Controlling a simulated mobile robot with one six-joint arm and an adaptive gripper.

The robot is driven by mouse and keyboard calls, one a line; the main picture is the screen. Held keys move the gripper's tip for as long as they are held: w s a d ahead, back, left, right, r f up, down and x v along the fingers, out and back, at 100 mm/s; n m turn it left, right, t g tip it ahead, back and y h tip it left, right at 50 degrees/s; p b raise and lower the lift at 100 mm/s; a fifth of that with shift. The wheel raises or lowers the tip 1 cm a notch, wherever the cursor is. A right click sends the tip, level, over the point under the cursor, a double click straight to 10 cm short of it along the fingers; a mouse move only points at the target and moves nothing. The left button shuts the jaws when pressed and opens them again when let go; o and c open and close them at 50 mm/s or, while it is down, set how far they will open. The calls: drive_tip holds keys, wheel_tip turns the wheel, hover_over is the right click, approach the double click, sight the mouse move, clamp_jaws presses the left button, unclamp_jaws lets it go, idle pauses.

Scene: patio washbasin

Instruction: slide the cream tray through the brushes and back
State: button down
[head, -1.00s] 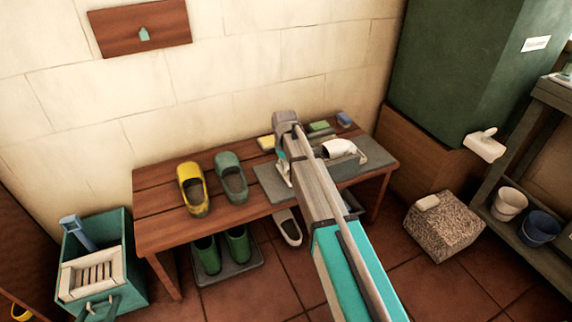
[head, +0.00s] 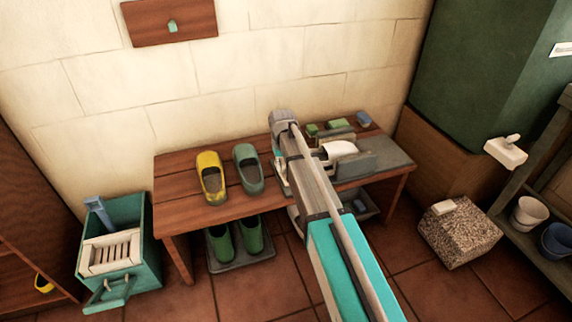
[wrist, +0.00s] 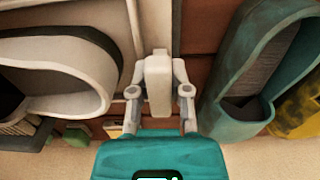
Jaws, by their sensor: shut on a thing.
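The cream tray shows in the wrist view as a pale rim (wrist: 98,22) on the left, under a white shoe (wrist: 70,75). My gripper (wrist: 158,92) is shut on an upright cream handle beside that rim. In the head view the white shoe (head: 338,150) lies right of my gripper (head: 283,170), between grey-green brush blocks (head: 355,165) on the bench. The brushes also show at the left edge of the wrist view (wrist: 22,128). In the head view my arm hides the handle and most of the tray.
A teal-grey clog (head: 248,170) stands just left of my gripper, with a yellow clog (head: 211,178) beyond it. Sponges (head: 338,124) lie along the back of the wooden bench (head: 178,200). Green boots (head: 238,238) stand below. A teal box (head: 150,225) stands at left.

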drive_tip(key=shift+w+a, duration=0.25)
drive_tip(key=shift+a, duration=0.15)
drive_tip(key=c, duration=0.6)
unclamp_jaws()
drive_tip(key=shift+o, duration=0.2)
drive_tip(key=shift+s+d, duration=0.1)
drive_tip(key=shift+d, duration=0.05)
drive_tip(key=shift+r, duration=0.1)
